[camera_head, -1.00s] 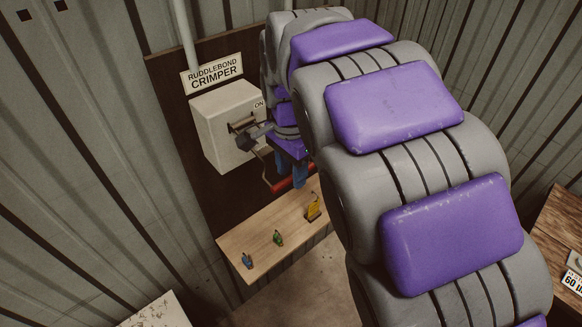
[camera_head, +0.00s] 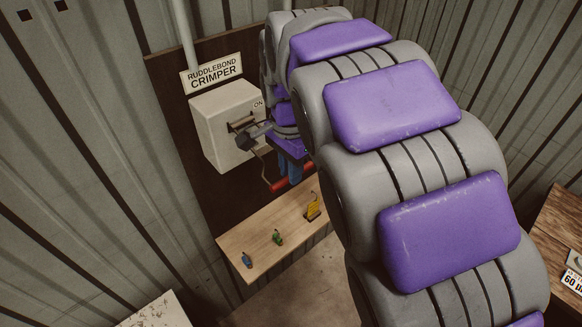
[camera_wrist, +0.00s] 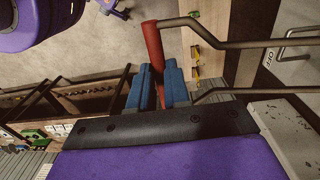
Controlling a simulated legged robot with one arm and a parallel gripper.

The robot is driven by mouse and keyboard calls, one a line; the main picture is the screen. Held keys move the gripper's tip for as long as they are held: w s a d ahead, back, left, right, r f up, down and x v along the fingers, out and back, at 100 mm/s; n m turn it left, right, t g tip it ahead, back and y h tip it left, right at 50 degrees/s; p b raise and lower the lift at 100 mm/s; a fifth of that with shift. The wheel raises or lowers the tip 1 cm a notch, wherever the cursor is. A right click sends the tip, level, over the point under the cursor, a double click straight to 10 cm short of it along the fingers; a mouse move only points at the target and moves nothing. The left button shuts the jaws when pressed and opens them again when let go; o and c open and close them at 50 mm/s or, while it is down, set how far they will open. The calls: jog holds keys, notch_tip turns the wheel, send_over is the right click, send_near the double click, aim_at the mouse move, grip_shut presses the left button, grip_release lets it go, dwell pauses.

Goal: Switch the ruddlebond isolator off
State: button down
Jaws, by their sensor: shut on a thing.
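The ruddlebond isolator (camera_head: 222,130) is a pale box on a dark board, under a sign (camera_head: 212,73) reading "RUDDLEBOND CRIMPER". An "ON" label (camera_head: 258,104) shows near its upper right edge. Its lever is a bent metal frame with a red grip bar (camera_head: 292,180), hanging low at the box's right. In the wrist view, the red bar (camera_wrist: 153,50) passes between the blue fingers of my gripper (camera_wrist: 157,85), which is shut on it. The metal rods (camera_wrist: 250,42) run right from the bar. An "OFF" label (camera_wrist: 268,58) shows there. My arm hides part of the box's right side in the head view.
A wooden shelf (camera_head: 262,262) below holds small blue (camera_head: 247,260), green (camera_head: 278,237) and yellow (camera_head: 313,208) items that look like padlocks. Corrugated walls stand close on both sides. A wooden table (camera_head: 555,235) is at the right.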

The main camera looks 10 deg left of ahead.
jog(key=shift+f+b, duration=0.4)
jog(key=shift+b, duration=0.05)
notch_tip(320, 180, down, 10)
jog(key=w+a+t+y+b, duration=0.25)
jog(key=t+y+b, duration=0.25)
jog(key=b, duration=0.3)
jog(key=w+a+f+t+y+b, duration=0.4)
jog(key=w+a+f+y+b, duration=0.2)
jog(key=a+b, duration=0.3)
jog(key=shift+w+f+t+b, duration=0.4)
jog(key=shift+w+b, duration=0.4)
jog(key=shift+b, duration=0.9)
jog(key=shift+a, duration=0.2)
